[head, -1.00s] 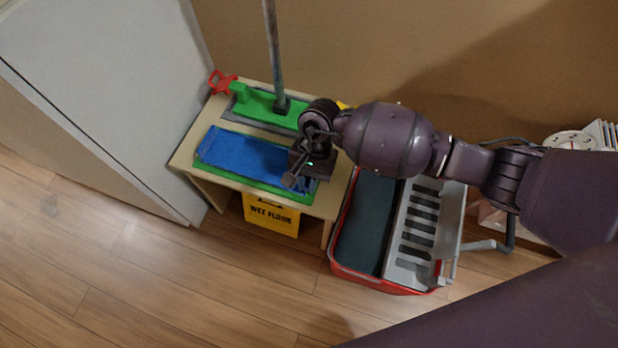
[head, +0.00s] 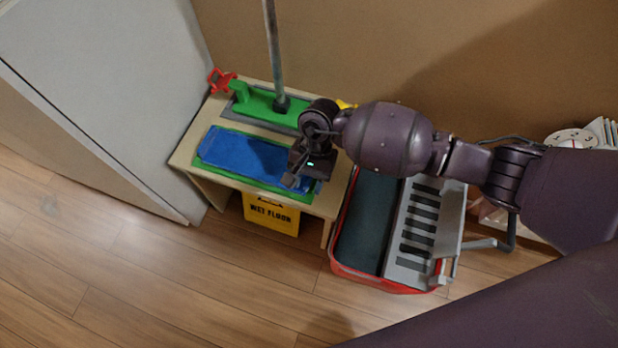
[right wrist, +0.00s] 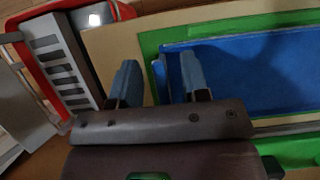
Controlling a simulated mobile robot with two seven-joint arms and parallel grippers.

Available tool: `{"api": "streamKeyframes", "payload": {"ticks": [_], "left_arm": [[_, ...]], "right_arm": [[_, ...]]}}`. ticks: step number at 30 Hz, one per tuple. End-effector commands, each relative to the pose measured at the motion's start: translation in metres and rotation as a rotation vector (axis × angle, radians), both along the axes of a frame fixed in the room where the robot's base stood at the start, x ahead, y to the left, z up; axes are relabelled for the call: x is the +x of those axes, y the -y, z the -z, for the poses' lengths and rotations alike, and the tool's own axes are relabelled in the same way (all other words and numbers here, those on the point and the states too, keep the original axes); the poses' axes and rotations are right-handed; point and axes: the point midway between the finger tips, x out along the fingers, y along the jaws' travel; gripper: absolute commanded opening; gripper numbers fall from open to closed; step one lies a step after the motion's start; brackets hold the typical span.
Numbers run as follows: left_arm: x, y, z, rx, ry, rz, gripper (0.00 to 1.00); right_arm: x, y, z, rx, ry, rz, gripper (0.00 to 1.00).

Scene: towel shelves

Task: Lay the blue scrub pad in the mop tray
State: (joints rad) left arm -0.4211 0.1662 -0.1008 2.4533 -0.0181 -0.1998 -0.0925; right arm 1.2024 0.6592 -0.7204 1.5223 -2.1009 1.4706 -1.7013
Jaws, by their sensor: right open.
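The blue scrub pad (head: 243,157) lies flat on a green rectangular base (head: 236,180) on the small wooden table. It also shows in the right wrist view (right wrist: 255,75), with a raised strip at its near end. Which piece is the mop tray is not certain; a grey tray (head: 234,111) sits behind, under a green mop head (head: 262,106). My right gripper (head: 298,180) is open at the pad's right end. In the right wrist view its fingers (right wrist: 158,78) straddle the pad's end edge, one over the blue, one over bare table. Contact cannot be told. My left gripper is not in view.
A red bucket (head: 352,272) with a grey slotted wringer (head: 402,267) stands right of the table (head: 186,152). A mop pole (head: 271,45) rises at the back. A yellow wet-floor sign (head: 270,215) stands under the table front. A pale cabinet (head: 100,80) is at left.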

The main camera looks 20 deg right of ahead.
Motion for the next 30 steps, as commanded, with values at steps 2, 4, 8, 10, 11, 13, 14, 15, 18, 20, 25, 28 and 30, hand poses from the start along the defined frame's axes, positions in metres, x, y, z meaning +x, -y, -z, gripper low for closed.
{"api": "streamKeyframes", "payload": {"ticks": [2, 4, 8, 10, 11, 13, 14, 15, 18, 20, 25, 28, 30], "left_arm": [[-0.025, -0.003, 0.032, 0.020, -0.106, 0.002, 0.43], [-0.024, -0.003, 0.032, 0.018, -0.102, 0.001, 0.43], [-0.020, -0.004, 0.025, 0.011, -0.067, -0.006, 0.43], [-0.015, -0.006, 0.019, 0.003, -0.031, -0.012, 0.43], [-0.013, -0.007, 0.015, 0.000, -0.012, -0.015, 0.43], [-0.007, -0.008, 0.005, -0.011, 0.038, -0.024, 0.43], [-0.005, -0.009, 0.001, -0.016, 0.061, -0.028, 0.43], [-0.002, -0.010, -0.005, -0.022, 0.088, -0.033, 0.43], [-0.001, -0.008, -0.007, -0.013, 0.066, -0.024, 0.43], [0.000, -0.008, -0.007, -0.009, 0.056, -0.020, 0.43], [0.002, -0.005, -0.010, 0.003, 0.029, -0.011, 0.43], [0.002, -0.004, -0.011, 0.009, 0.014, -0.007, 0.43], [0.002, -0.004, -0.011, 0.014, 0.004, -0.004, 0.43]], "right_arm": [[-0.004, 0.000, 0.008, 0.000, -0.011, 0.000, 0.42], [-0.004, 0.000, 0.008, 0.000, -0.011, 0.000, 0.42], [-0.004, 0.000, 0.008, 0.000, -0.011, 0.000, 0.42], [-0.004, 0.000, 0.008, 0.000, -0.011, 0.000, 0.42], [-0.004, 0.000, 0.008, 0.000, -0.011, 0.000, 0.42], [-0.004, 0.000, 0.007, 0.000, -0.010, -0.001, 0.42], [-0.004, 0.000, 0.007, 0.000, -0.010, -0.001, 0.42], [-0.003, 0.000, 0.005, 0.000, -0.009, 0.000, 0.42], [0.007, 0.006, -0.019, -0.001, 0.002, 0.000, 0.42], [0.010, 0.009, -0.030, -0.001, 0.003, 0.000, 0.42], [0.021, 0.016, -0.062, -0.001, 0.007, 0.000, 0.42], [0.026, 0.020, -0.078, 0.001, 0.008, 0.000, 0.42], [0.028, 0.022, -0.086, 0.002, 0.006, 0.000, 0.42]]}}
